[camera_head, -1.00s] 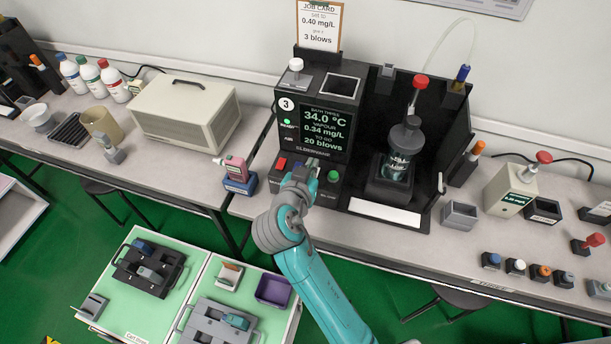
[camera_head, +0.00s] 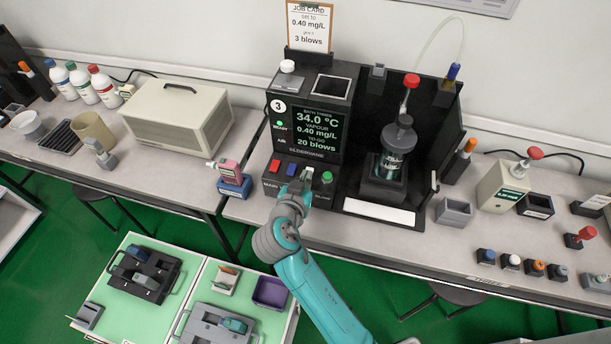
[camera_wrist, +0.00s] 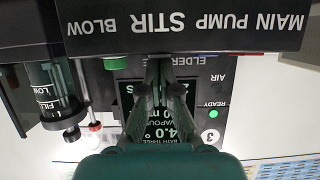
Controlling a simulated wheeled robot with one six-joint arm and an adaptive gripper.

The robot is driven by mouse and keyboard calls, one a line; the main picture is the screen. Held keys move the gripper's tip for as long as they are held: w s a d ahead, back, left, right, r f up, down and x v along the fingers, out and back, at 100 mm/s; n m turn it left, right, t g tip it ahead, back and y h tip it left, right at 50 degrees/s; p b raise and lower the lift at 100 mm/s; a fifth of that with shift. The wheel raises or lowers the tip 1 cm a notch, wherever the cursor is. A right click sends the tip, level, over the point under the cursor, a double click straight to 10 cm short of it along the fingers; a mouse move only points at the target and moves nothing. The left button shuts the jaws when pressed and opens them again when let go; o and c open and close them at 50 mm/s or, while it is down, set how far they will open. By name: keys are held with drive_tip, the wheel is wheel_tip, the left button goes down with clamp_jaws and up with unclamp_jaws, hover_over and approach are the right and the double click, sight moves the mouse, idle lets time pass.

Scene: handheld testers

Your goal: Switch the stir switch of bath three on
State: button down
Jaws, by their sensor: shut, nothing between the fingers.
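Bath three (camera_head: 270,135) is the black unit marked 3, with a lit screen (camera_head: 317,125) reading 34.0 °C, vapour 0.40 mg/L and 20 blows to go. Its lower panel carries a red switch (camera_head: 275,166), a blue switch (camera_head: 291,169) and a green button (camera_head: 327,177). In the wrist view the upside-down front label (camera_wrist: 170,22) reads MAIN, PUMP, STIR, BLOW. My gripper (camera_head: 303,182) is shut and empty at the panel, between the blue switch and the green button. It also shows in the wrist view (camera_wrist: 172,62), near the STIR lettering. The stir switch and its position are hidden or unclear; contact cannot be told.
A stirred vessel (camera_head: 392,160) stands right of the panel, with a white strip (camera_head: 380,211) before it. A pink and blue handheld tester (camera_head: 231,178) stands to the left. The job card (camera_head: 312,25) is above. Green-topped trays (camera_head: 150,310) stand lower left.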

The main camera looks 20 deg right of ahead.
drive_tip(key=shift+r, duration=0.75)
drive_tip(key=shift+r, duration=0.1)
